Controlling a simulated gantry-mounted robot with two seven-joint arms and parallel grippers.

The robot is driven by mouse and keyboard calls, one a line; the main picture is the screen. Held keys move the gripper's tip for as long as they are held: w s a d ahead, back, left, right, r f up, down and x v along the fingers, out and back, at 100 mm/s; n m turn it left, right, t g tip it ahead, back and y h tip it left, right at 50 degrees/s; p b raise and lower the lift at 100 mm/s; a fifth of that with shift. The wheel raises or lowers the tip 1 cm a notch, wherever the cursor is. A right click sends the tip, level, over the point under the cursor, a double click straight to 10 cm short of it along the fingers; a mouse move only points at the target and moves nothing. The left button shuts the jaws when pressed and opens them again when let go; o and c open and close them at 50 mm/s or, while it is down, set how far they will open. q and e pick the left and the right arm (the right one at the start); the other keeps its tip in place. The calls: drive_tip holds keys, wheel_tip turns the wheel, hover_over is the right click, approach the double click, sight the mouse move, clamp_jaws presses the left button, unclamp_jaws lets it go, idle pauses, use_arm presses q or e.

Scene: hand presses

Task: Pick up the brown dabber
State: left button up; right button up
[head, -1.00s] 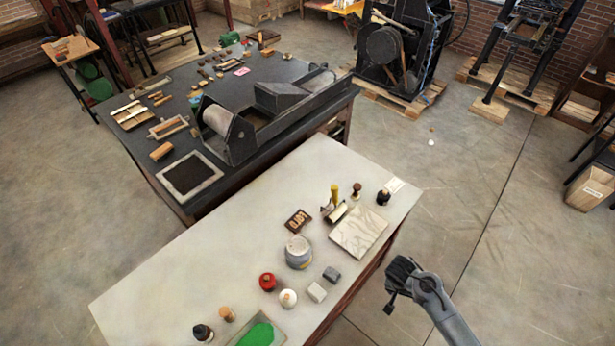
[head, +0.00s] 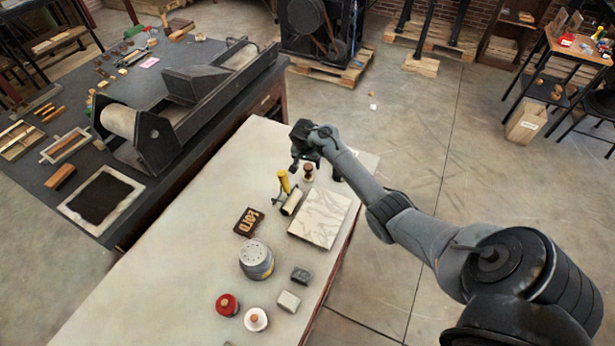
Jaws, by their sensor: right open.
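The brown dabber (head: 308,173), a small upright piece with a rounded brown top, stands on the pale table (head: 165,265) near its far end. My right gripper (head: 305,163) is open and empty, with its jaws pointing down just behind and above the dabber in the picture. I cannot tell whether a finger touches the dabber. My left gripper is not in view.
A dark object (head: 336,174) is partly hidden by my right arm. A grey tin (head: 256,260) and red-topped pot (head: 227,305) stand nearer.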

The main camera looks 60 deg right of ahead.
sight(308, 166)
drive_tip(key=shift+x, duration=0.75)
drive_tip(key=shift+w+d+f+b, duration=0.1)
drive_tip(key=shift+f+b, duration=0.2)
drive_tip(key=shift+f, duration=0.2)
drive_tip(key=shift+b+x, duration=0.9)
drive_tip(key=shift+x, duration=1.3)
drive_tip(key=shift+d, duration=0.2)
drive_tip(key=shift+w, duration=0.1)
drive_tip(key=c, duration=0.4)
drive_tip(key=shift+r, duration=0.1)
drive_tip(key=c, duration=0.7)
